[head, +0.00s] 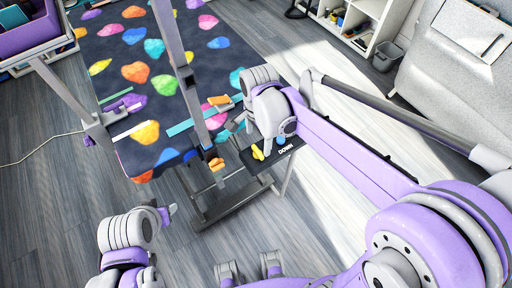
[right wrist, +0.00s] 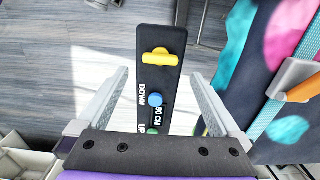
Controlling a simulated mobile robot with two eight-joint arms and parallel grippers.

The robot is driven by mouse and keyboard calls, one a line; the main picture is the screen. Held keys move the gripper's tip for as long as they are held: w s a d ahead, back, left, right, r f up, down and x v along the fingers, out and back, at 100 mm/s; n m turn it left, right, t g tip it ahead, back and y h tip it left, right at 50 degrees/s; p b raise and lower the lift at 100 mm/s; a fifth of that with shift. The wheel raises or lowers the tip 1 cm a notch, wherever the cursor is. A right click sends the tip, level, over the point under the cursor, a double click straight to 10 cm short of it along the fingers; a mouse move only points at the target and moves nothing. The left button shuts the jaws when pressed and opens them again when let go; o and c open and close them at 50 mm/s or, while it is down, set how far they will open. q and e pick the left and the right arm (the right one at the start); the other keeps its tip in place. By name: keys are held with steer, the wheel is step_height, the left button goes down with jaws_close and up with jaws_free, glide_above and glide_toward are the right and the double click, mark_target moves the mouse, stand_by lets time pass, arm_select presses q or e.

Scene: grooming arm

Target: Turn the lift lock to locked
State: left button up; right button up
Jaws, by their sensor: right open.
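A black control panel (right wrist: 165,38) carries a yellow knob (right wrist: 160,57), which I take to be the lift lock. Its bar lies across the panel's width in the right wrist view. Below it are a blue button (right wrist: 156,101) and a green button (right wrist: 152,131), with DOWN, 90 CM and UP lettering. My right gripper (right wrist: 160,100) is open, its fingers apart on either side of the panel, with the knob beyond the fingertips and untouched.
The grooming table (head: 98,55) has a dark mat with colourful prints and stands left of the panel. A grey post (head: 172,40) rises in front of it. A white shelf (head: 365,22), a grey bin (head: 387,56) and a grey sofa-like piece (head: 450,75) stand at right.

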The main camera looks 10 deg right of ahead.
mark_target(257, 151)
step_height(257, 151, down, 6)
stand_by(0.4)
steer(key=c, duration=1.3)
